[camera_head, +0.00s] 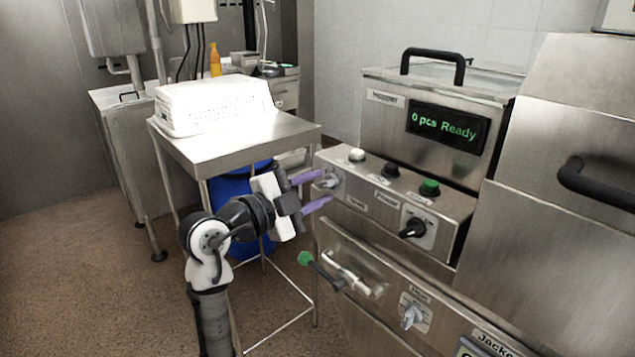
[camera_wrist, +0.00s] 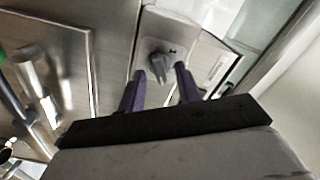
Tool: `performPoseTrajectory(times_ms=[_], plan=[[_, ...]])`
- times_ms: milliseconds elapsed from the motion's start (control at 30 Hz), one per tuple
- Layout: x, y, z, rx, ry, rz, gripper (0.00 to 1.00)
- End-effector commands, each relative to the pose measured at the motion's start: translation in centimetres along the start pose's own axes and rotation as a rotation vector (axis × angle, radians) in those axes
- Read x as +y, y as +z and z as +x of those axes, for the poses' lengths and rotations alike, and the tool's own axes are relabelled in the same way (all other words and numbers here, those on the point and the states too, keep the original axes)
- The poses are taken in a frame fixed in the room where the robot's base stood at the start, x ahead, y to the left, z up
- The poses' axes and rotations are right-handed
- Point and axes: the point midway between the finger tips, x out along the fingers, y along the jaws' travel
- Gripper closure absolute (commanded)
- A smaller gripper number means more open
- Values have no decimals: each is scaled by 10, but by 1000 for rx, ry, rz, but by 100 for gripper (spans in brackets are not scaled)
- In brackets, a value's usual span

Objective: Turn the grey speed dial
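The grey speed dial (camera_head: 330,181) sits on a pale plate at the left end of the machine's sloped control panel (camera_head: 378,188). It also shows in the wrist view (camera_wrist: 158,66), with its grip bar tilted. My gripper (camera_head: 324,188) has two purple fingers spread apart, pointing at the dial. In the wrist view the fingertips (camera_wrist: 160,75) lie on either side of the dial, with a gap to each side. I cannot tell whether the tips reach the dial's depth. Nothing is held.
A black knob (camera_head: 413,228), a green button (camera_head: 429,187) and other buttons are on the same panel. Below are a green-tipped lever (camera_head: 306,258) and another grey dial (camera_head: 411,316).

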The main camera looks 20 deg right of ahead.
Motion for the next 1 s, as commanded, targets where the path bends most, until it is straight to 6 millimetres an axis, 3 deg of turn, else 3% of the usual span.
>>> performPoseTrajectory(times_ms=[400, 667, 1000], plan=[[0, 1, 10, -1, 0, -1, 66], [0, 0, 10, -1, 0, -1, 99], [0, 0, 10, -1, 0, -21, 100]])
